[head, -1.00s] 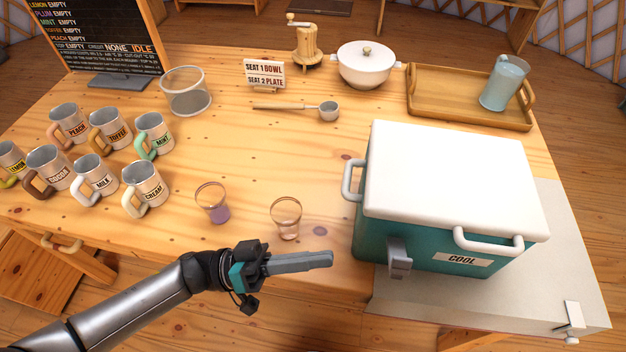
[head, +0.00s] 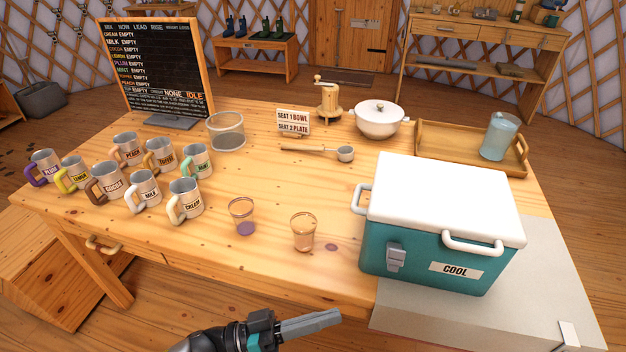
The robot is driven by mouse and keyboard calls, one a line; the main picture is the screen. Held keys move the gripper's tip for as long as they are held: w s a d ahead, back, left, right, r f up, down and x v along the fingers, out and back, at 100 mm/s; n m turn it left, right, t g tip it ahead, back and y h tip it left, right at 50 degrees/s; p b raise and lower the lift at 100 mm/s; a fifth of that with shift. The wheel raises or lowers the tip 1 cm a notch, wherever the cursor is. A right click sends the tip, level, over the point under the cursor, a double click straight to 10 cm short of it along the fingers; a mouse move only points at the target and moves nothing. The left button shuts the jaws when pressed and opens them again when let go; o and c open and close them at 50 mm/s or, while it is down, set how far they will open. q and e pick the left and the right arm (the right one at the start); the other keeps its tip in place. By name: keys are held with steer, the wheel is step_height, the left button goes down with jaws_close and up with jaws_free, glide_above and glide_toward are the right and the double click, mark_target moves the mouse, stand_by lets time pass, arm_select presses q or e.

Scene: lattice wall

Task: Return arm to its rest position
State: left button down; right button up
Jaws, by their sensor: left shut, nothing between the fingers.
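My left gripper (head: 312,324) is low in the head view, in front of the table's front edge. Its fingers are together with nothing between them, pointing right. Only the wrist end of my left arm shows at the bottom edge. The gripper is apart from the table (head: 290,185) and everything on it. My right gripper is not in view.
A teal cooler (head: 420,250) with a white lid stands at the right. Two small glasses, one with purple liquid (head: 242,217) and one clear (head: 303,233), stand near the front edge. Several labelled mugs (head: 144,190) stand at the left. The middle of the table is clear.

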arm_select(q)
steer(key=w+a+f+n+t+y, duration=0.3)
steer(key=w+f+t+y, duration=0.15)
steer(key=w+f, duration=0.2)
steer(key=s+a+f+n+t+y, duration=0.1)
steer(key=a+f+n+y, duration=0.1)
steer(key=a+f+y, duration=0.45)
steer(key=a+f+n+t+y, duration=0.1)
steer(key=a+f+t+y, duration=0.15)
steer(key=f, duration=0.65)
steer(key=s+a+f+n+g+y, duration=0.1)
steer(key=s+a+f+g+y, duration=0.1)
steer(key=s+a+f+g, duration=0.3)
steer(key=s+a+f+y, duration=0.3)
steer(key=s+f, duration=0.4)
steer(key=s, duration=0.1)
steer(key=s+a+f+g, duration=0.1)
steer(key=s+f+g, duration=0.1)
steer(key=s, duration=0.6)
steer(key=s+f+g+y, duration=0.1)
steer(key=s+f+g, duration=0.2)
steer(key=s, duration=0.6)
steer(key=shift+s+a+f+g, duration=0.2)
steer(key=shift+a+f+g, duration=0.05)
steer(key=shift+a+g, duration=0.15)
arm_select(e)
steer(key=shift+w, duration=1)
